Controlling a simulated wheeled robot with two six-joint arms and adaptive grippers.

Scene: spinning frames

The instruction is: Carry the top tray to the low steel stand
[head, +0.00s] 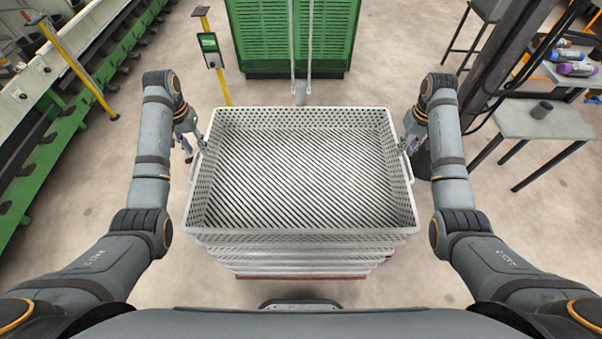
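The top tray (300,218) is an empty, light grey perforated tray with slotted floor, on a stack of similar trays (300,258) directly in front of me. My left gripper (199,143) is at the tray's left side wall, by its handle. My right gripper (404,143) is at the right side wall, by the other handle. The fingertips are small and partly hidden at the rim, so I cannot tell whether they are closed on the handles.
A green slatted cabinet (292,35) stands behind the stack. A yellow post (213,60) with a small panel is left of it. Green machinery (50,130) lines the left. A dark column (500,65) rises at right. Concrete floor (470,240) is clear beside the stack.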

